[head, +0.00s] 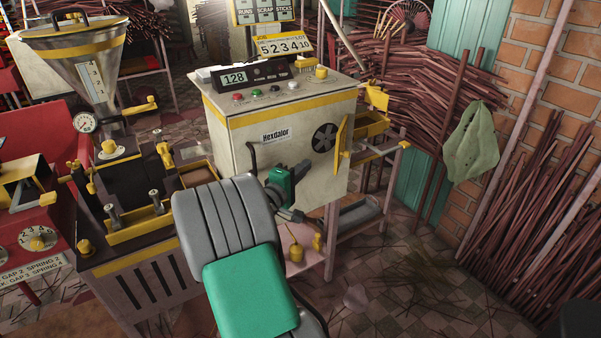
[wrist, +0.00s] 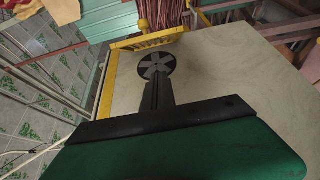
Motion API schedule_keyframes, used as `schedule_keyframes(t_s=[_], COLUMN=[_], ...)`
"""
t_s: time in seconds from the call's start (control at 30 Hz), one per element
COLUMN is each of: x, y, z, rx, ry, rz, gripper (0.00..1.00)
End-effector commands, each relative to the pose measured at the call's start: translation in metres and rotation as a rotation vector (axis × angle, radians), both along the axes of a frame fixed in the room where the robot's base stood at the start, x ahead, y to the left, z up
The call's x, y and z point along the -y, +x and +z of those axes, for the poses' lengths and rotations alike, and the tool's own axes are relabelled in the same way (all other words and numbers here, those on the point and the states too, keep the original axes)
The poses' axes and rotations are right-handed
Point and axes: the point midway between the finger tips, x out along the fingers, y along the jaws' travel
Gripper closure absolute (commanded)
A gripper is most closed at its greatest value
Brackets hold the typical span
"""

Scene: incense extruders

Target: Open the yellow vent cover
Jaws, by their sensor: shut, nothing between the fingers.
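The yellow vent cover (head: 341,140) is on the side of the cream machine (head: 290,120), just right of a round dark fan vent (head: 324,137). It stands out from the panel at an angle, and the fan is uncovered. In the wrist view the slatted yellow cover (wrist: 148,40) lies beyond the fan (wrist: 156,66), at the panel's edge. My gripper (head: 305,165) is below and left of the fan in the head view. In the wrist view its black fingers (wrist: 156,85) are together and empty, pointing towards the fan. I cannot tell whether they touch the panel.
A black handle (head: 252,158) projects from the machine left of my gripper. A yellow tray and lever (head: 372,125) stick out at its right. A dark extruder with a metal hopper (head: 80,55) stands at left. Incense sticks (head: 545,210) lean at right; the floor in front is fairly clear.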

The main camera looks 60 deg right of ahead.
Motion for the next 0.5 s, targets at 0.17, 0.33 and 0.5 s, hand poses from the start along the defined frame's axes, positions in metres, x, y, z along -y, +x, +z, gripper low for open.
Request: schedule_keyframes(t_s=[0.17, 0.33, 0.5], x=[0.040, 0.055, 0.058], y=[-0.001, -0.022, -0.037], z=[0.000, 0.001, 0.000], rx=[0.002, 0.002, 0.002], ry=[0.001, 0.002, 0.002], rz=[-0.003, -0.002, 0.001], gripper=[1.00, 1.00, 1.00])
